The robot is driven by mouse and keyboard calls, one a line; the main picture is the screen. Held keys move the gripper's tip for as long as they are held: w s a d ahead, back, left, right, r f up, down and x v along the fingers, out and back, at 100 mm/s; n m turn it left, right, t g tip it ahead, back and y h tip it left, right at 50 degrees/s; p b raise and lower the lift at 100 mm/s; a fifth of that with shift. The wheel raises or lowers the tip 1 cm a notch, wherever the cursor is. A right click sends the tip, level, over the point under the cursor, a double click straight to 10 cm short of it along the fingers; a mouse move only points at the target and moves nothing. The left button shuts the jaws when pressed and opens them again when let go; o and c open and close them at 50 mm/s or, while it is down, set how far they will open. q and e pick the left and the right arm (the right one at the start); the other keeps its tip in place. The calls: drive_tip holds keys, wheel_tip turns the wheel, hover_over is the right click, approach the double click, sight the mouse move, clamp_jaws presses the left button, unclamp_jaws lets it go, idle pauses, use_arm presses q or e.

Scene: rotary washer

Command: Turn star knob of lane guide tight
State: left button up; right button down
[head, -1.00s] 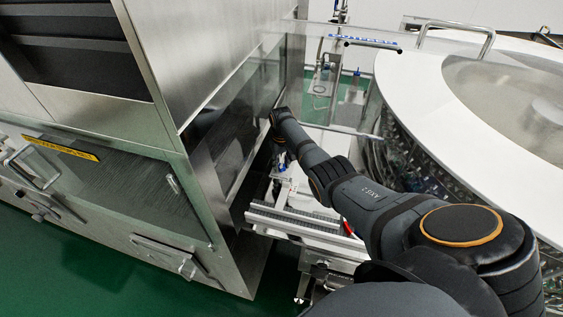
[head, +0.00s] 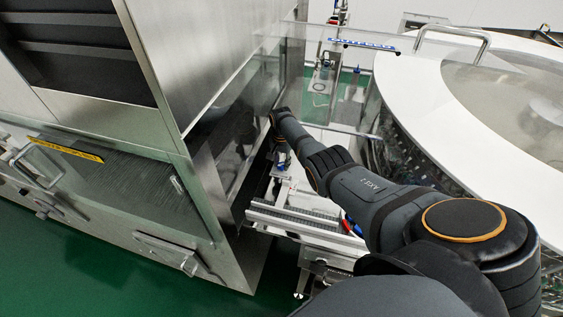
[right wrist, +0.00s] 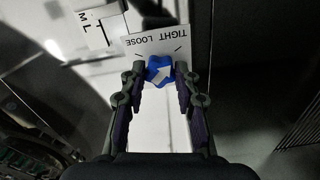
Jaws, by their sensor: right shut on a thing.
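The blue star knob (right wrist: 154,66) with a white arrow shows in the right wrist view, in front of a white plate marked TIGHT and LOOSE (right wrist: 158,41), whose lettering is upside down. TIGHT is on the right and LOOSE on the left. My right gripper (right wrist: 161,74) is shut on the knob, with one finger on each side. In the head view my right gripper (head: 283,158) is small and reaches down beside the steel cabinet; the knob is not clear there. My left gripper is not in view.
The steel cabinet (head: 225,65) with a glass side stands close left of my right wrist. The round white-rimmed table (head: 405,95) is to the right. A conveyor rail (head: 295,219) runs below. A clear panel (head: 350,100) stands behind.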

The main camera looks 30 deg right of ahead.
drive_tip(key=shift+m, duration=1.1)
drive_tip(key=c, duration=1)
unclamp_jaws()
